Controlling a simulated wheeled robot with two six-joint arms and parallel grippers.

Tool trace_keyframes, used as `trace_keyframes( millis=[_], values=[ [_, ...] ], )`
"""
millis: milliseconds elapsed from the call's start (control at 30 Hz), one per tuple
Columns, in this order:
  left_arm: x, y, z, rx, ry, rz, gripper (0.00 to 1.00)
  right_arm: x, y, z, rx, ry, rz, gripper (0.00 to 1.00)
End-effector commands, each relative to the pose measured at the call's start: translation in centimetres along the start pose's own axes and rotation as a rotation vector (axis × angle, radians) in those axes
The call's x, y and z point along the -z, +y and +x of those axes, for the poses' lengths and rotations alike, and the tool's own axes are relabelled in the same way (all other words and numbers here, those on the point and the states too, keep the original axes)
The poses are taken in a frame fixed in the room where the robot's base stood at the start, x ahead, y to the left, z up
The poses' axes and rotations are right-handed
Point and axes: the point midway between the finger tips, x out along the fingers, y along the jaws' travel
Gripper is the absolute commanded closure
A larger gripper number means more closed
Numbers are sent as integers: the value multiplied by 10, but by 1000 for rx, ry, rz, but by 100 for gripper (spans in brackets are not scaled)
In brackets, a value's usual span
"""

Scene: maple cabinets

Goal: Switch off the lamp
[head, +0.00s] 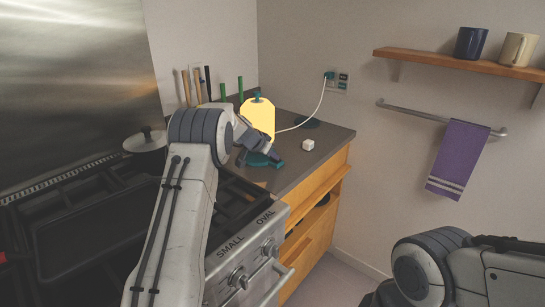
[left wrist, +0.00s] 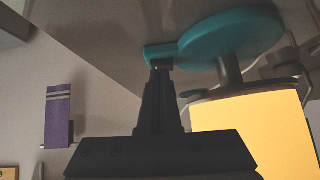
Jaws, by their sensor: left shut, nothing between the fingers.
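The lamp has a glowing yellow shade (head: 258,116) and a teal base (head: 256,161), and stands on the dark counter. In the left wrist view the shade (left wrist: 255,125) and the round teal base (left wrist: 235,38) show upside down. A small teal block (left wrist: 160,52) juts from the base's edge, with a dark part on it. My left gripper (head: 272,156) is shut and empty, pointing down at this block. Its tips (left wrist: 162,68) are at the dark part, touching or nearly so; I cannot tell which. My right gripper is out of view; only part of that arm shows at lower right.
A white cube (head: 308,145) sits on the counter (head: 325,137) right of the lamp. A white cord runs to a wall outlet (head: 338,81). Several utensils stand behind the lamp. The stove (head: 240,262) is in front at left. A purple towel (head: 460,157) hangs at right.

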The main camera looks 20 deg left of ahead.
Motion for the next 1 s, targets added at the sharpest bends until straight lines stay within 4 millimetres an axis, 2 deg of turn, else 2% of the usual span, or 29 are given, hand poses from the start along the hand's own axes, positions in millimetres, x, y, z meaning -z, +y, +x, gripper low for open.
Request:
trace_keyframes(
  millis=[200, 233, 300, 500, 600, 800, 1000],
  values=[
    [36, 8, -31, -2, 5, 6, 100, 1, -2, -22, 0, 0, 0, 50],
    [29, 7, -33, 0, 5, 5, 100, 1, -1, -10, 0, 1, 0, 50],
    [27, 8, -49, 2, 6, 5, 100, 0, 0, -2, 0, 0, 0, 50],
    [27, 11, -92, 1, 6, 4, 100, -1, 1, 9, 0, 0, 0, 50],
    [27, 12, -107, 1, 5, 5, 100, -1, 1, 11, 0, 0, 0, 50],
    [28, 13, -123, 0, 4, 4, 100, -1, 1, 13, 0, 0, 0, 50],
    [28, 14, -124, -1, 3, 4, 100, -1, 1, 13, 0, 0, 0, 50]
  ],
)
